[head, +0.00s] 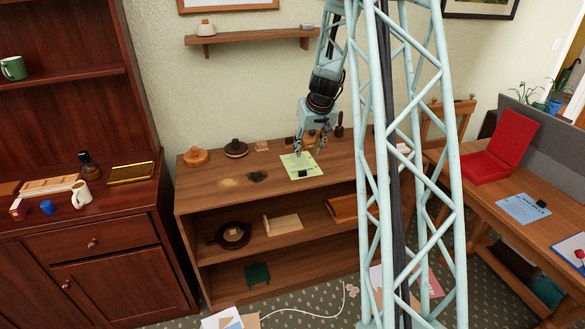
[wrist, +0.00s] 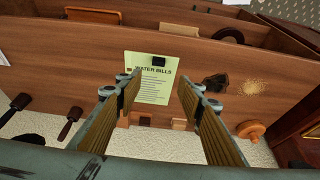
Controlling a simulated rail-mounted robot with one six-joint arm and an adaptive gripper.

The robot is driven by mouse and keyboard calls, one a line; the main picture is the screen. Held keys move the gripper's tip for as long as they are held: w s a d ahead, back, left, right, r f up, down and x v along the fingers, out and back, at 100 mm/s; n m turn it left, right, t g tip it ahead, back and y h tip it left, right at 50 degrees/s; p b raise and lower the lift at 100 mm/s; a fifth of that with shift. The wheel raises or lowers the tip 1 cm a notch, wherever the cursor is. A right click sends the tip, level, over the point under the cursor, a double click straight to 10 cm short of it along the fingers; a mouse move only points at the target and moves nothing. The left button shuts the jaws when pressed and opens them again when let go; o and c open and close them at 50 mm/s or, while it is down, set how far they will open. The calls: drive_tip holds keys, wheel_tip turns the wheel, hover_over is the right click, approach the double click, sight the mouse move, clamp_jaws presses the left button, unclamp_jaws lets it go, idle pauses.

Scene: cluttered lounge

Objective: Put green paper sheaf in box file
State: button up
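The green paper sheaf (head: 302,168) lies flat on top of the low wooden shelf unit, with a dark clip at its front edge. It also shows in the wrist view (wrist: 150,91), where it reads "WATER BILLS". My gripper (head: 309,151) points down above the sheaf's back part. In the wrist view my gripper (wrist: 158,88) has its fingers apart with nothing held; the sheaf lies beyond and between them. The red box file (head: 490,164) stands on the desk at the right with its lid raised.
The shelf unit (head: 225,197) also carries an orange-brown round object (head: 195,157), a dark round object (head: 236,149) and dark stains. A blue sheet (head: 520,210) with a black clip lies before the box file. My lattice column blocks the middle right of the head view.

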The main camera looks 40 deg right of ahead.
drive_tip(key=shift+w+d+f, duration=0.25)
drive_tip(key=shift+f, duration=0.4)
drive_tip(key=shift+f, duration=0.1)
drive_tip(key=b, duration=0.1)
hover_over(303, 172)
drive_tip(key=s, duration=0.2)
drive_tip(key=shift+w+a+f, duration=0.15)
drive_tip(key=shift+f, duration=1.8)
drive_tip(key=shift+w+a+f, duration=0.1)
drive_tip(key=shift+f, duration=1.8)
drive_tip(key=shift+b+x, duration=0.65)
drive_tip(key=shift+x, duration=1.95)
drive_tip(key=shift+s, duration=0.1)
drive_tip(key=shift+c, duration=0.7)
drive_tip(key=c, duration=0.9)
